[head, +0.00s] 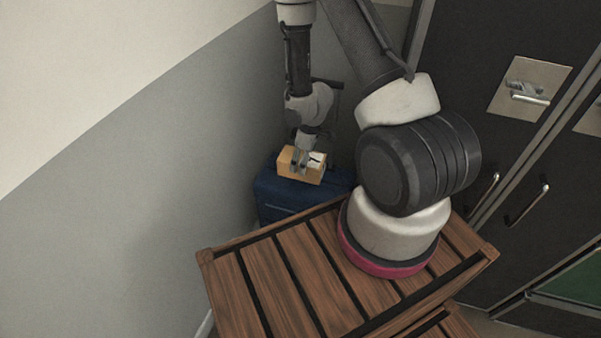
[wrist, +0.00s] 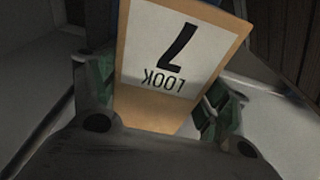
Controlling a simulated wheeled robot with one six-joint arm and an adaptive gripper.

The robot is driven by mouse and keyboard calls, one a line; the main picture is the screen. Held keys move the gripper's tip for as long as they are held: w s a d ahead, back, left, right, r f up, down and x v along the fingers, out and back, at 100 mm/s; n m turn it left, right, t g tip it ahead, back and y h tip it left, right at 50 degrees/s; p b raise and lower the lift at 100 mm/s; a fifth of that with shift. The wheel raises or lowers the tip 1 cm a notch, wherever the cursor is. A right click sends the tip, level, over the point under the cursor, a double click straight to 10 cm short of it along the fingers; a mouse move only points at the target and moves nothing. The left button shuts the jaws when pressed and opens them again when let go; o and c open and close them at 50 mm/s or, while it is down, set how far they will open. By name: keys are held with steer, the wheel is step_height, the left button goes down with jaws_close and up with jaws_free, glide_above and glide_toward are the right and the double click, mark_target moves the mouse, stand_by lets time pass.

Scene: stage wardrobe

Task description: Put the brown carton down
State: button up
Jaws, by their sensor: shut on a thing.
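The brown carton (head: 287,165) is a small box held in my gripper (head: 301,167) in the head view. In the wrist view the carton (wrist: 160,108) fills the space between the two fingers of my gripper (wrist: 160,100). A white label on it reads "LOOK 7", upside down in that view. The gripper is shut on the carton. In the head view the carton appears over the top of a dark blue case (head: 285,206). I cannot tell whether the carton touches the case.
A slatted wooden surface (head: 262,275) lies in front, below my arm. A grey and white wall (head: 110,200) stands on the left. Dark cabinet doors (head: 520,150) with metal handles stand on the right. The case sits in the corner between them.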

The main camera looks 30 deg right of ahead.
steer(key=shift+f, duration=2.95)
steer(key=o, duration=1.2)
steer(key=shift+f, duration=0.15)
steer(key=r, duration=0.4)
steer(key=s+d+r, duration=0.1)
steer(key=r, duration=0.7)
steer(key=shift+s+d+r, duration=0.1)
steer(key=shift+s+d, duration=0.05)
steer(key=shift+s, duration=0.05)
